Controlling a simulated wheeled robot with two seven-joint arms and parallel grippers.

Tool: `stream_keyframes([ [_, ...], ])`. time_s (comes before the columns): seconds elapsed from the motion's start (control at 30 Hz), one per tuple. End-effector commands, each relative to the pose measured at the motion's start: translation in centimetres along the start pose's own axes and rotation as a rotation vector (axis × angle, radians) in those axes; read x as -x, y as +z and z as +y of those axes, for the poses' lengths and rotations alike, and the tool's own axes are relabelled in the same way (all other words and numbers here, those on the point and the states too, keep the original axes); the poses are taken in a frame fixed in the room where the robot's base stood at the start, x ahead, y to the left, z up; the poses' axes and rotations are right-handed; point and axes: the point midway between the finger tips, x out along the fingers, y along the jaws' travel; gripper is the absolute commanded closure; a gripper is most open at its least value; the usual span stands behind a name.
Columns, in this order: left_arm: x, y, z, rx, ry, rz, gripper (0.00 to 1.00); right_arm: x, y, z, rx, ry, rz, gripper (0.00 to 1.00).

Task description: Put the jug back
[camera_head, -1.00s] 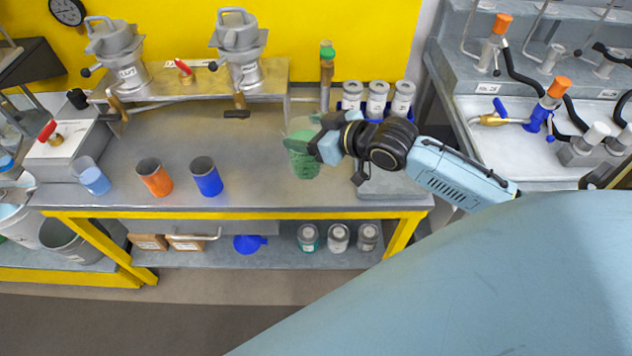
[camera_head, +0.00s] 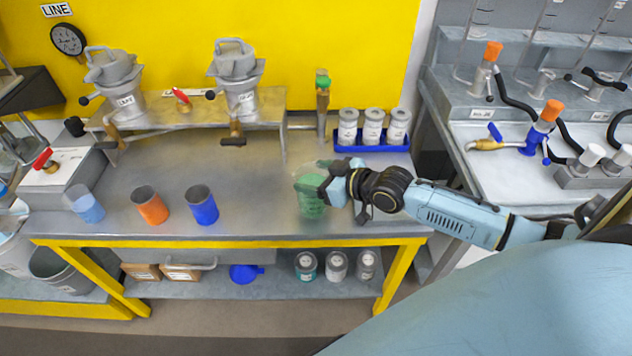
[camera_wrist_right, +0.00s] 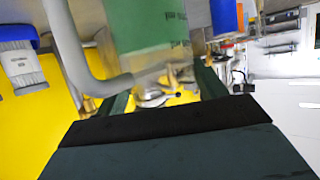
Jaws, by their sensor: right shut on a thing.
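A clear jug with green contents (camera_head: 311,196) is at the right part of the grey bench, near its front. My right gripper (camera_head: 326,188) is shut on the jug from its right side. In the right wrist view the green jug (camera_wrist_right: 150,35) fills the upper middle, with a grey curved bar, likely its handle, at its left. I cannot tell whether the jug's bottom touches the bench. My left gripper is not in view.
A blue tray (camera_head: 370,146) with 3 grey canisters stands behind my right gripper. Bench space left of the green jug is clear.

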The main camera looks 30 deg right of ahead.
Motion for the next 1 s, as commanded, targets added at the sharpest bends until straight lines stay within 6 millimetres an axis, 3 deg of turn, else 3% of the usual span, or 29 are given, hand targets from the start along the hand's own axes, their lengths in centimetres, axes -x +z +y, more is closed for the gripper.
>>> stream_keyframes([
  [0.13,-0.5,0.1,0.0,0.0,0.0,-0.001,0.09,-0.7,1.4,0.1,0.001,0.001,0.005,0.94],
  [0.5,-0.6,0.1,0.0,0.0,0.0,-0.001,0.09,-0.8,1.7,0.1,0.002,0.001,0.005,0.94],
  [0.53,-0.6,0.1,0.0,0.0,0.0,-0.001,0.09,-0.8,1.9,0.0,0.001,0.001,0.0,0.29],
  [0.7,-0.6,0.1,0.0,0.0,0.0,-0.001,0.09,-0.8,1.8,0.0,0.001,0.001,0.0,0.08],
  [1.0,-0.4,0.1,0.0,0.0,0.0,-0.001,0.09,-0.7,1.7,0.0,0.001,0.001,0.0,0.08],
])
